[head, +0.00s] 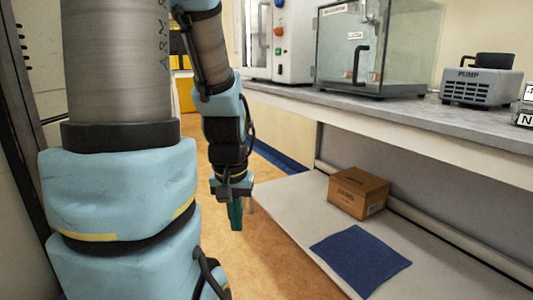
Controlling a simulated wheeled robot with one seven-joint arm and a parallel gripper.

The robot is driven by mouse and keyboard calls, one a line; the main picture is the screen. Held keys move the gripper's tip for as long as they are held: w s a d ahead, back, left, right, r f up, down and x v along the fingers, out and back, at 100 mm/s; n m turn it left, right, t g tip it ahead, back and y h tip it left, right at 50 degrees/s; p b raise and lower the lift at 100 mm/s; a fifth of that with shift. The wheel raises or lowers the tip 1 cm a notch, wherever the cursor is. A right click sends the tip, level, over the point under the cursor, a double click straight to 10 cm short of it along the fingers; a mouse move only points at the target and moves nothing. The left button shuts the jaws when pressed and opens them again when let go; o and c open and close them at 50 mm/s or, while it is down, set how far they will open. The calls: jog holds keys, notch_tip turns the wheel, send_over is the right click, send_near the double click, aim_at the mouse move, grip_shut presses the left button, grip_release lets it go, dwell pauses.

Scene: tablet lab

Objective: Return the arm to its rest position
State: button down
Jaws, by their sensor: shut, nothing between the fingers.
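My gripper (242,212) hangs at the end of my arm, near the middle of the head view. It points down over the orange-brown floor, left of the low shelf's front edge. Its fingers are shut and I see nothing held in them. A teal part of it shows at the lower side. My arm's large blue and grey links fill the left of the view and hide what is behind them.
A cardboard box (358,192) and a dark blue mat (360,262) lie on the low shelf (290,215). Above it, the grey bench (420,118) carries a glass cabinet (375,45) and a pump (481,85). The floor (262,262) between my arm and the shelf is clear.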

notch_tip(320, 180, up, 26)
jog(key=p, duration=2.3)
jog(key=shift+p, duration=0.3)
jog(key=c, duration=1.6)
grip_release()
